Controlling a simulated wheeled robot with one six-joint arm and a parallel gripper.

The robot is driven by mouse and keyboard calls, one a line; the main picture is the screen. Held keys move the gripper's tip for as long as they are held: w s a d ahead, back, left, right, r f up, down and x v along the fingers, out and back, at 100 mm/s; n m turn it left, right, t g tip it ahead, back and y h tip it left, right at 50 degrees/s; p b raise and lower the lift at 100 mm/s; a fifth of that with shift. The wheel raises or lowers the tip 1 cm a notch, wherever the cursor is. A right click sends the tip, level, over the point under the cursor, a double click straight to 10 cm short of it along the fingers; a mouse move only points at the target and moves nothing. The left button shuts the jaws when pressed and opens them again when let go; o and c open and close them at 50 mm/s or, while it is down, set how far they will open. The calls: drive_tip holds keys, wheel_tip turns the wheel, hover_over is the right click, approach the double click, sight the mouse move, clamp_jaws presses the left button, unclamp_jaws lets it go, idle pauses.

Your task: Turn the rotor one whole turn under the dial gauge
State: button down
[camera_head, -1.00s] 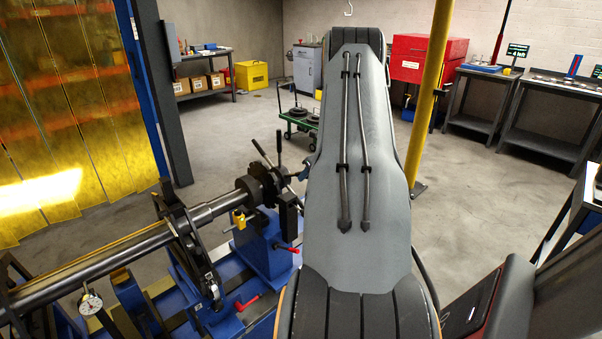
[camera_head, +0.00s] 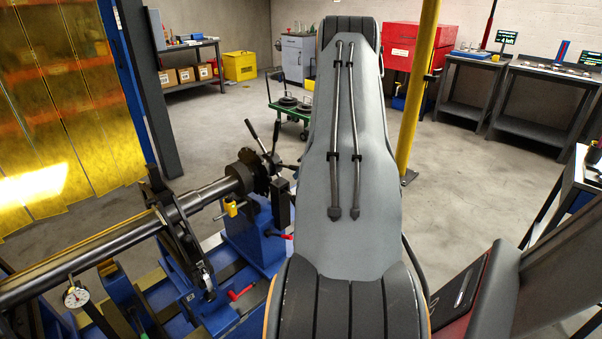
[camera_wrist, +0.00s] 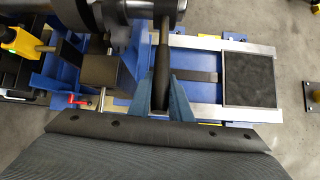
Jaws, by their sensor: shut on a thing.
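The rotor (camera_head: 118,238), a long dark steel shaft, lies across blue supports at the left of the head view. The dial gauge (camera_head: 76,297) stands against its near side, with a white face too small to read. A hub with several dark spokes (camera_head: 262,150) is at the rotor's right end. In the wrist view my gripper's blue fingers (camera_wrist: 163,92) are shut on a dark bar (camera_wrist: 165,62), one of the spokes by its look. In the head view my arm hides the gripper and the held bar.
The blue machine bed (camera_wrist: 200,65) runs under the rotor. Red-handled clamps (camera_head: 241,293) and a yellow fitting (camera_head: 231,206) sit near the rotor's end. A yellow post (camera_head: 418,95) stands right of my arm. A green cart (camera_head: 290,108) stands behind; the floor between is clear.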

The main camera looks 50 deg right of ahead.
drive_tip(key=shift+d+r, duration=0.1)
idle(0.3)
drive_tip(key=c, duration=1.6)
unclamp_jaws()
drive_tip(key=shift+w, duration=0.1)
drive_tip(key=shift+c, duration=0.2)
drive_tip(key=shift+b+v, duration=0.65)
drive_tip(key=shift+v, duration=3.2)
